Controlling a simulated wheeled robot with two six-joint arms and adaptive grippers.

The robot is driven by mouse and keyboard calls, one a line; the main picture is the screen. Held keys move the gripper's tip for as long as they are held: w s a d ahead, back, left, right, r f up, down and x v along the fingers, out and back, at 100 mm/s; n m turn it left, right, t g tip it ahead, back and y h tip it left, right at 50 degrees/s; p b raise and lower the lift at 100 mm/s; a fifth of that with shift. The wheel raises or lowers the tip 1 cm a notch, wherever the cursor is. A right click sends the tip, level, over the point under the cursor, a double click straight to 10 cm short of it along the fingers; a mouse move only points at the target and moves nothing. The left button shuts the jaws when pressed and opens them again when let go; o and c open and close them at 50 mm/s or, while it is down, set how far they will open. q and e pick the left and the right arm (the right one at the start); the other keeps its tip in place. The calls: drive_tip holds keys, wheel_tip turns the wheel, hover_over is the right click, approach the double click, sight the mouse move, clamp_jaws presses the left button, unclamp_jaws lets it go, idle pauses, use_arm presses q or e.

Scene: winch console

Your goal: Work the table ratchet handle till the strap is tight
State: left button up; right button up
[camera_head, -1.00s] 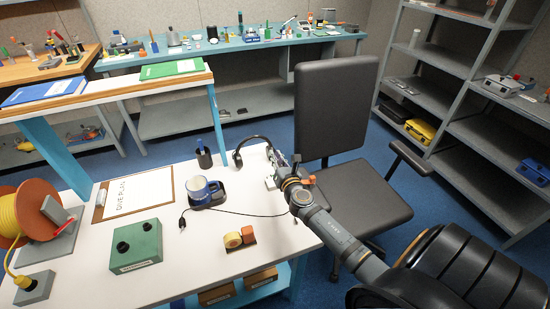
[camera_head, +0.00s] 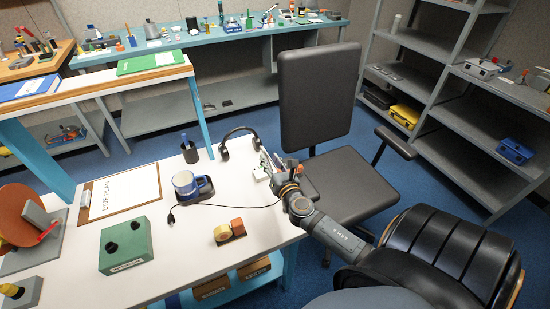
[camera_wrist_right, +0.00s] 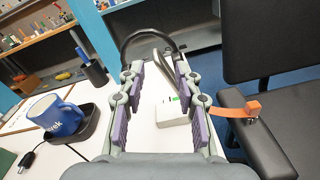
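My right gripper (camera_head: 268,163) is over the right end of the white table (camera_head: 185,265), near the chair. In the right wrist view my right gripper (camera_wrist_right: 158,82) is open, with its purple pads apart and nothing held. A small white box (camera_wrist_right: 173,112) with a green mark shows beyond and between the fingers. An orange strap-like piece with an orange block (camera_wrist_right: 252,109) lies to the right of the gripper, apart from it. I cannot tell whether it belongs to the ratchet. No ratchet handle is clearly recognisable. My left gripper is out of view.
A black chair (camera_head: 316,95) stands close on the right. The table's middle front is mostly clear.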

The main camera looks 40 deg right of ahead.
drive_tip(key=v, duration=0.5)
drive_tip(key=shift+s, duration=0.1)
drive_tip(key=shift+c, duration=0.2)
